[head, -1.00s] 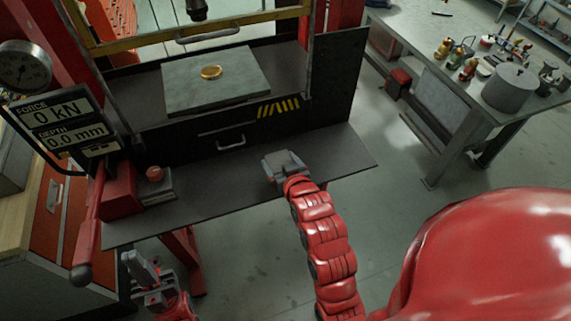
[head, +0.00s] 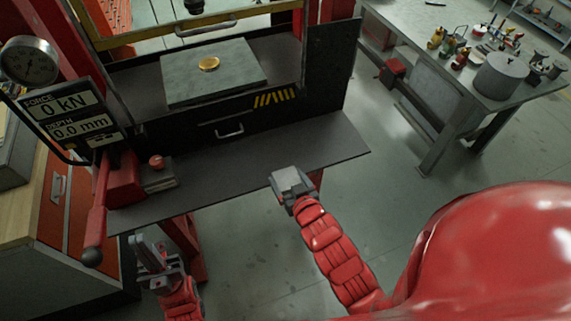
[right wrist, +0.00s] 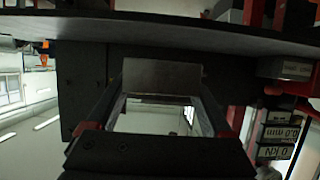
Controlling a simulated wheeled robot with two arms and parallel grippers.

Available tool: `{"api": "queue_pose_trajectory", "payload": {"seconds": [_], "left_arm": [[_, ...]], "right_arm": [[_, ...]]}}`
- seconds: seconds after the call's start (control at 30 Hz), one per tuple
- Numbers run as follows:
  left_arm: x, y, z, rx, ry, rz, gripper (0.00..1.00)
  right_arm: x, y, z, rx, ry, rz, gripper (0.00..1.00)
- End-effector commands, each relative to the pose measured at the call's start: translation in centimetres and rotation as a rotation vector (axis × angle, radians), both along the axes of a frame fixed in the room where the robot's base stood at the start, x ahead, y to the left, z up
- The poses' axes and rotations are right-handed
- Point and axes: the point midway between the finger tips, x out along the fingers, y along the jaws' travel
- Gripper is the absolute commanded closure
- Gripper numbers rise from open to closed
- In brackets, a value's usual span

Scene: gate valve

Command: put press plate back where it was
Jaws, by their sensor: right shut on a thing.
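My right gripper (head: 288,190) is shut on a small flat grey plate (head: 292,180), likely the press plate, at the front edge of the press's dark shelf. In the right wrist view the plate (right wrist: 160,75) spans the space between the two dark fingers. I cannot tell whether it touches the shelf. A larger grey plate (head: 240,72) with a brass disc (head: 209,64) on it lies on the press bed. My left gripper (head: 153,248) is open and empty, low at the left, in front of the shelf.
The dark shelf (head: 245,165) is mostly bare. A red block with a lever (head: 124,180) and a small grey box with a red knob (head: 156,162) stand at its left end. The force display (head: 65,118) is above them. A workbench (head: 440,75) stands at the right.

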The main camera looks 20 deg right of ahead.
Motion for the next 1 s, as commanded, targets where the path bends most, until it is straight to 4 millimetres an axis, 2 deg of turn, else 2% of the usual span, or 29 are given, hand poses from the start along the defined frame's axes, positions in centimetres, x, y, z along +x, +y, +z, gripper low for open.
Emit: {"api": "queue_pose_trajectory", "payload": {"seconds": [0.03,0.3,0.67,0.83,0.9,1.0], "left_arm": [[0.0,0.0,-1.2,0.0,0.001,0.0,1.0],[0.0,0.0,-5.8,0.0,0.0,0.0,1.0],[0.0,0.0,-12.8,0.0,0.0,0.0,1.0],[0.0,0.0,-14.4,0.0,0.0,0.0,1.0],[0.0,0.0,-12.9,0.0,0.0,0.0,1.0],[0.0,0.0,-12.7,0.0,0.0,0.0,1.0]], "right_arm": [[0.8,-0.2,-0.3,-0.001,-0.011,-0.001,1.0],[5.2,-1.2,-1.1,-0.003,-0.014,-0.001,1.0],[9.9,-2.2,-1.6,-0.003,-0.013,-0.002,1.0],[12.5,-2.7,-1.4,-0.001,-0.011,0.001,1.0],[13.4,-2.9,-0.8,-0.002,-0.003,0.0,1.0],[14.3,-3.0,-0.9,-0.003,-0.007,0.001,1.0]]}}
